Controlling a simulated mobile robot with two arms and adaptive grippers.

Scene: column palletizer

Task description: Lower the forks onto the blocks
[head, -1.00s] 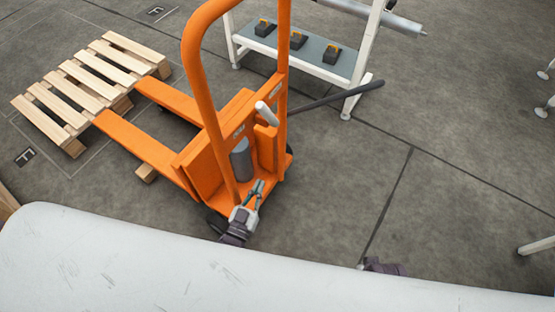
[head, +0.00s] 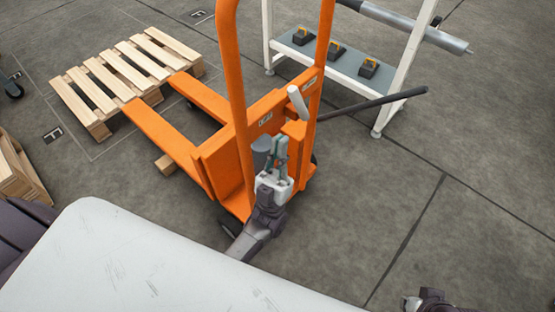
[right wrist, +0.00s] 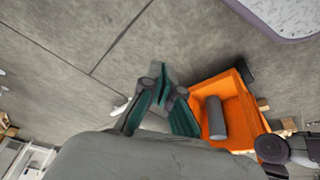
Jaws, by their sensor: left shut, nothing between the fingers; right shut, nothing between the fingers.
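The orange pallet stacker (head: 235,165) stands in the middle of the head view; it also shows in the right wrist view (right wrist: 232,120). Its left fork (head: 160,135) and right fork (head: 200,97) reach toward the wooden pallet (head: 110,85). A wooden block (head: 165,165) sits on the floor by the left fork; whether they touch is unclear. A lever with a pale grip (head: 298,102) stands at the mast. My left gripper (head: 279,140) is shut and empty, in front of the mast and below the grip. My right gripper (head: 406,303), at the bottom edge, is shut and empty; its fingers show in the right wrist view (right wrist: 162,80).
A bench (head: 340,65) with several black-and-yellow items stands behind the stacker. A dark bar (head: 370,104) sticks out right from the stacker. Wooden items (head: 15,175) lie at the left edge. Floor at the right is clear.

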